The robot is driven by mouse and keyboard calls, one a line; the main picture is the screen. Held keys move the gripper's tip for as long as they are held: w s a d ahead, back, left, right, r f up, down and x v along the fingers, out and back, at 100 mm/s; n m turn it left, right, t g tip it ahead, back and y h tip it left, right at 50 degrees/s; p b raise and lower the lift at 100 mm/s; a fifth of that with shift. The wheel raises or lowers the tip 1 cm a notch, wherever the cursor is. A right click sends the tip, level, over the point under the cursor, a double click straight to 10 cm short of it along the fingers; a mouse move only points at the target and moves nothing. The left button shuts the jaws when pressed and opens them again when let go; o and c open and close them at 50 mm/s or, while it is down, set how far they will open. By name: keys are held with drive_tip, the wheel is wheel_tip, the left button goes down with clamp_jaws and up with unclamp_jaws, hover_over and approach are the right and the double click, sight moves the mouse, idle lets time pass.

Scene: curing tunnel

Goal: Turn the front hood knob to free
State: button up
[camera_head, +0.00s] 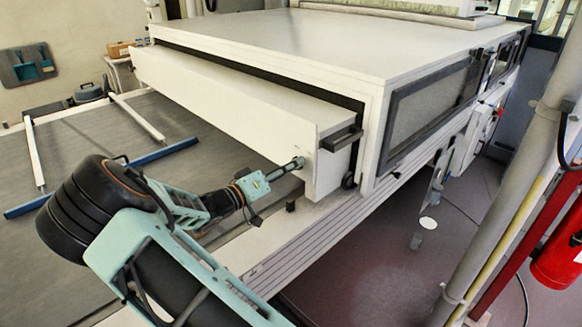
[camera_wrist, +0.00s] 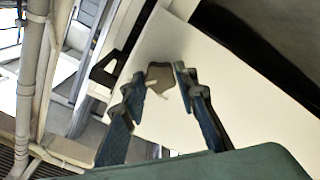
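The front hood is a long white box (camera_head: 235,115) with a black handle (camera_head: 342,139) at its right end. A small grey-beige knob (camera_wrist: 160,77) sits on its white front face in the wrist view. My gripper (camera_wrist: 158,80) is open, with one dark finger on each side of the knob. The right fingertip is close to the knob; a gap shows at the left one. I cannot tell whether either touches. In the head view my gripper (camera_head: 292,166) points at the hood's front face near its right end, and the knob there is hidden or too small to make out.
The large white tunnel housing (camera_head: 290,38) stands behind the hood. A grey conveyor bed (camera_head: 85,150) with blue-ended rails lies at left. A pole (camera_head: 515,175) and a red extinguisher (camera_head: 560,250) stand at right. The hood handle (camera_wrist: 105,68) is left of my fingers in the wrist view.

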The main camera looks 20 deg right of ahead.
drive_tip(key=shift+c, duration=1.4)
drive_tip(key=shift+n+p, duration=1.35)
drive_tip(key=shift+n, duration=7.65)
drive_tip(key=o, duration=1.2)
drive_tip(key=shift+c, duration=0.2)
